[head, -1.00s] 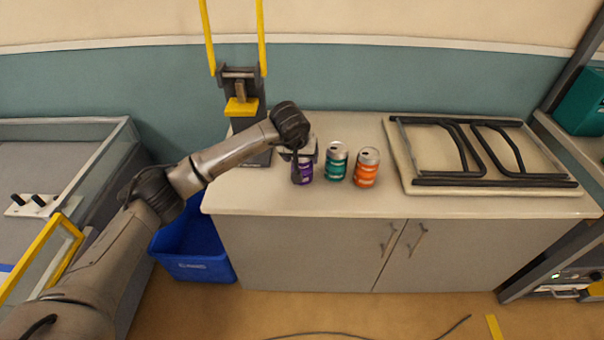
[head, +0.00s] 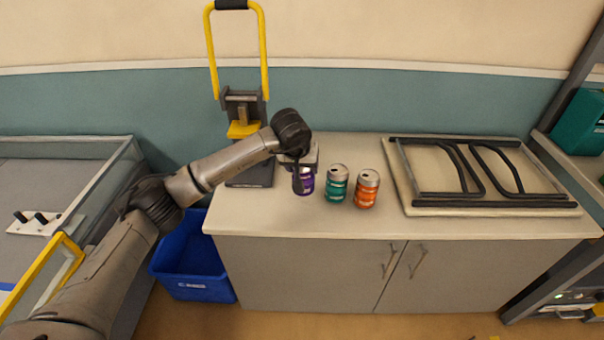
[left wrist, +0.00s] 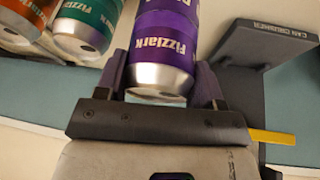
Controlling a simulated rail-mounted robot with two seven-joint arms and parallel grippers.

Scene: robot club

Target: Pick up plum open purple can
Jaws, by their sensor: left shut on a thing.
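The purple can (head: 307,182) is at the left end of a row of cans over the cabinet top, partly hidden by my left gripper (head: 301,182). In the left wrist view the purple can (left wrist: 163,50) carries the word Fizzlark and sits between the two fingers of my left gripper (left wrist: 160,82). The gripper is shut on it. I cannot tell whether the can touches the counter. My right gripper is in neither view.
A teal can (head: 336,186) and an orange can (head: 367,189) stand to the right. A can crusher (head: 243,130) with a yellow handle is behind left. A folded black frame on a board (head: 410,200) lies right. A blue bin (head: 190,262) is below left.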

